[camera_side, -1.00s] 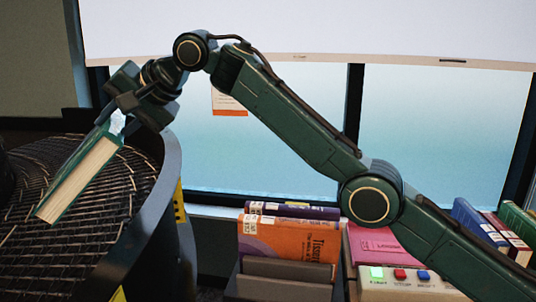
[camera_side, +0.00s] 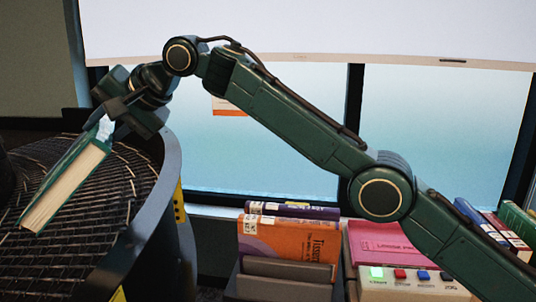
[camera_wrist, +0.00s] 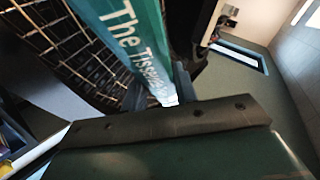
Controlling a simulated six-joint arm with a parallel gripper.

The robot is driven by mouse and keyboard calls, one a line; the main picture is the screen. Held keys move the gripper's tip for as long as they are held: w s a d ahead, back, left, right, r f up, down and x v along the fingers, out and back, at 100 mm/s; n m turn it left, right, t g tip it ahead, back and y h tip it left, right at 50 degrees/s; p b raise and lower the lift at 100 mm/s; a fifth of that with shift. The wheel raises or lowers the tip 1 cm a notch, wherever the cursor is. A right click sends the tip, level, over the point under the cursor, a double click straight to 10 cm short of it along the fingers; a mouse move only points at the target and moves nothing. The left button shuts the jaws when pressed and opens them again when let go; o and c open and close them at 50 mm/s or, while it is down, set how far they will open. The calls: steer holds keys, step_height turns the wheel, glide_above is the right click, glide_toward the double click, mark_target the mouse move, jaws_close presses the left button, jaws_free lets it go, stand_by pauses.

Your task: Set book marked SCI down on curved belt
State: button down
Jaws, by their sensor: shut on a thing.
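A green book (camera_side: 68,182) with cream page edges hangs tilted from my gripper (camera_side: 108,122), its lower end toward the left. My gripper is shut on the book's upper end. The curved belt (camera_side: 85,235) is a dark mesh surface at the left, under the book. I cannot tell whether the book's lower corner touches the mesh. The belt mesh also shows in the wrist view (camera_wrist: 75,50).
A raised dark rim (camera_side: 150,215) with yellow labels borders the belt's right side.

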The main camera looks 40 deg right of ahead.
steer(key=shift+f, duration=0.15)
steer(key=shift+f, duration=2.85)
steer(key=c, duration=1.1)
jaws_free()
steer(key=shift+c, duration=0.2)
steer(key=shift+o, duration=1.1)
steer(key=shift+f, duration=0.3)
steer(key=shift+r, duration=0.15)
steer(key=s+d+r, duration=0.5)
steer(key=r, duration=0.4)
steer(key=shift+s, duration=0.35)
